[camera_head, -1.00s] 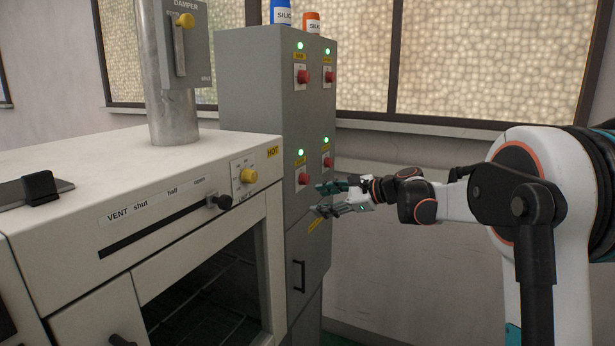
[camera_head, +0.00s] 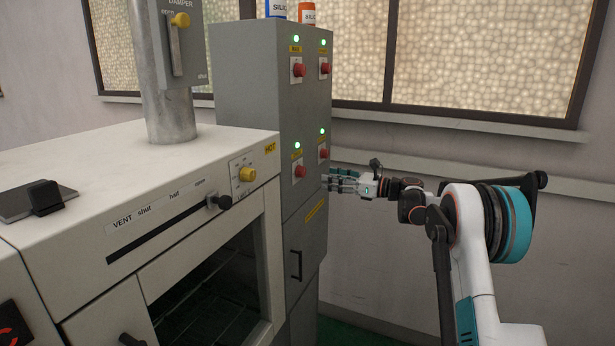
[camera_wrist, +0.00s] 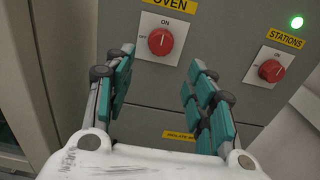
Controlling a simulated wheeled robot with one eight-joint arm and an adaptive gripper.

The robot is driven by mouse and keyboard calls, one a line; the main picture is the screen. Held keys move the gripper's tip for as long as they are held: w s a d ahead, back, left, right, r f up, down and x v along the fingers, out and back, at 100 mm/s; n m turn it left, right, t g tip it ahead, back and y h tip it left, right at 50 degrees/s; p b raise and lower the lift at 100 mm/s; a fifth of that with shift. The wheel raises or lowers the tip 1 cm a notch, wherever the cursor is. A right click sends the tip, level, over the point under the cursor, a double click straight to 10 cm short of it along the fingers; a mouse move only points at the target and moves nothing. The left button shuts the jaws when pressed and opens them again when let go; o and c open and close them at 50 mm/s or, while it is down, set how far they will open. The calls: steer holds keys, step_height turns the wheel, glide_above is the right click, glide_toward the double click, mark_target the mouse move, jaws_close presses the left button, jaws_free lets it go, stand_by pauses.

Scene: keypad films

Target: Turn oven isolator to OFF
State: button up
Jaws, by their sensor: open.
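The oven isolator is a red rotary knob (camera_wrist: 160,41) on a white plate under a yellow OVEN label. In the wrist view its pale mark points up to ON; OFF is printed at its left. In the head view it appears to be the lower left red knob (camera_head: 299,171) on the grey cabinet (camera_head: 309,240). My gripper (camera_head: 329,183) is open and empty, at the cabinet's right side, near the lower knobs. In the wrist view its teal-padded fingers (camera_wrist: 161,60) stand on either side below the oven knob, apart from it.
The STATIONS knob (camera_wrist: 271,70) is close on the right, with a lit green lamp (camera_wrist: 297,21) above. Two more red knobs sit higher on the cabinet. The white oven (camera_head: 150,215) stands left of it. Free room lies right of the cabinet, before the wall.

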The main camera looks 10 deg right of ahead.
mark_target(304, 174)
steer(key=b+x, duration=0.1)
steer(key=x, duration=0.8)
steer(key=shift+w+a, duration=0.15)
steer(key=shift+a, duration=0.05)
steer(key=c, duration=1.1)
